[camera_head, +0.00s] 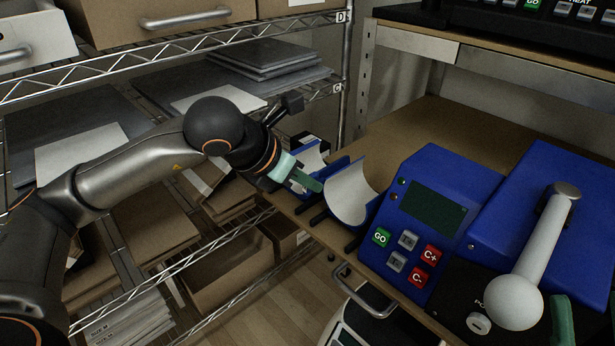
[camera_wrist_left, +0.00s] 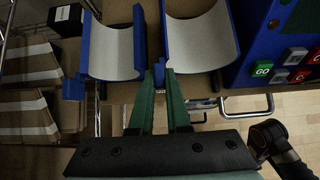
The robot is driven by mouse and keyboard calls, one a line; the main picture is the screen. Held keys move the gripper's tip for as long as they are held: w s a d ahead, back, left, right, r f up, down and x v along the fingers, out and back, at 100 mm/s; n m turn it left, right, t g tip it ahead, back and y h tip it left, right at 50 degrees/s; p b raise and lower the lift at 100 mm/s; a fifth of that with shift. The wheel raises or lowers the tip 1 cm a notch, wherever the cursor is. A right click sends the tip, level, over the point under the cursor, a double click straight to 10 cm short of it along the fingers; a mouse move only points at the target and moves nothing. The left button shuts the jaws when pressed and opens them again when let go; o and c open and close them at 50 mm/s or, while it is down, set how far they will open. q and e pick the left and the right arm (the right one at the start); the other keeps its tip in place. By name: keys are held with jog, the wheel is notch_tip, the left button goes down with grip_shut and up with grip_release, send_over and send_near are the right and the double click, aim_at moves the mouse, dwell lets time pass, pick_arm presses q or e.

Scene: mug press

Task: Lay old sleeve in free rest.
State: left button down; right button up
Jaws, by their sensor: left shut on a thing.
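Two curved blue sleeves with pale grey linings lie side by side at the shelf's front edge: the left sleeve (camera_head: 311,158) and the right sleeve (camera_head: 350,193). The left wrist view also shows the left sleeve (camera_wrist_left: 112,52) and the right sleeve (camera_wrist_left: 197,38). My left gripper (camera_head: 314,184) comes in between them, its green fingers (camera_wrist_left: 159,76) shut on a blue tab that appears to belong to the right sleeve. Black rest bars (camera_head: 318,217) show below the sleeves; whether the right sleeve touches them is unclear. My right gripper (camera_head: 587,315) is partly in view at lower right, fingers apart.
A blue press (camera_head: 434,207) with buttons and a white-knobbed lever (camera_head: 514,302) stands close to the right of the sleeves. A wire rack (camera_head: 190,60) with boards and boxes stands on the left. The brown shelf (camera_head: 420,135) behind is clear.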

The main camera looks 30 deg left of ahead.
pick_arm(q)
jog(key=shift+f+b, duration=0.35)
jog(key=shift+f, duration=0.45)
grip_release()
dwell(0.5)
dwell(0.5)
jog(key=shift+r+p, duration=2.75)
jog(key=shift+r, duration=1.25)
